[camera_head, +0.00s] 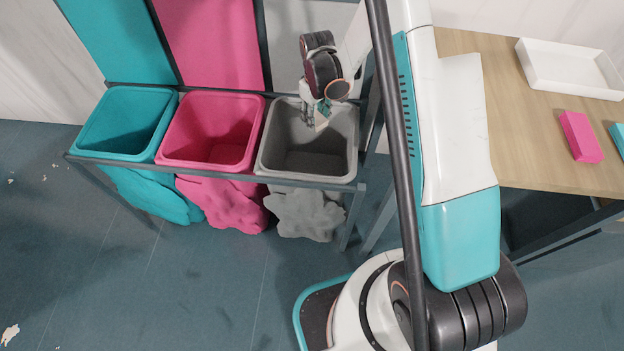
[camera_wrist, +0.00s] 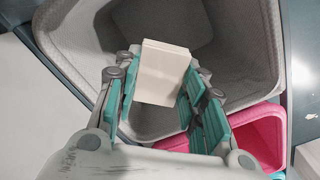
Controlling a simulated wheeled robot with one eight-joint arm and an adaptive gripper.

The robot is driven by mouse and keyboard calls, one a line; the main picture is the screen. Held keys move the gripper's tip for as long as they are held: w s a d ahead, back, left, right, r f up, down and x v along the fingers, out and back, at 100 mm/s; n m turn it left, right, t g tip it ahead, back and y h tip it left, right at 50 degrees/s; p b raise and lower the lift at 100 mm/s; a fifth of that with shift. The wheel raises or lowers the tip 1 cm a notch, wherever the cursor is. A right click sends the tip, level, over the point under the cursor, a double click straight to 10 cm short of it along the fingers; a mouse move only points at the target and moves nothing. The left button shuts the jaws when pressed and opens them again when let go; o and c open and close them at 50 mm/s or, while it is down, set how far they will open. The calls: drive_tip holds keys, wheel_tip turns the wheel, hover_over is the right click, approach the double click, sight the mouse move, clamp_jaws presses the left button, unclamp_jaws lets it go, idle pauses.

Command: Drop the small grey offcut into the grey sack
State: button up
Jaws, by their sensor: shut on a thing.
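The grey sack (camera_head: 305,212) hangs open-topped at the right end of a row of three in the head view. Its inner wall also fills much of the wrist view (camera_wrist: 235,60). My gripper (camera_head: 318,116) points down over the sack's opening, near its back rim. In the wrist view my gripper (camera_wrist: 162,88) has its teal-padded fingers shut on a small pale, cream-looking block (camera_wrist: 162,72). The block is seen against the sack's interior. In the head view the block is too small or hidden to make out clearly.
A pink sack (camera_head: 222,200) and a teal sack (camera_head: 150,195) hang to the left in the same dark frame (camera_head: 215,179). The wooden table (camera_head: 520,130) at right bears a white tray (camera_head: 568,72), a pink block (camera_head: 581,136) and a teal block (camera_head: 618,137).

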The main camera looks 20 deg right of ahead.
drive_tip(key=shift+f+b, duration=1)
drive_tip(key=shift+f, duration=1.4)
drive_tip(key=o, duration=1)
drive_tip(key=shift+c, duration=0.2)
wheel_tip(320, 180, up, 12)
drive_tip(key=shift+r, duration=0.1)
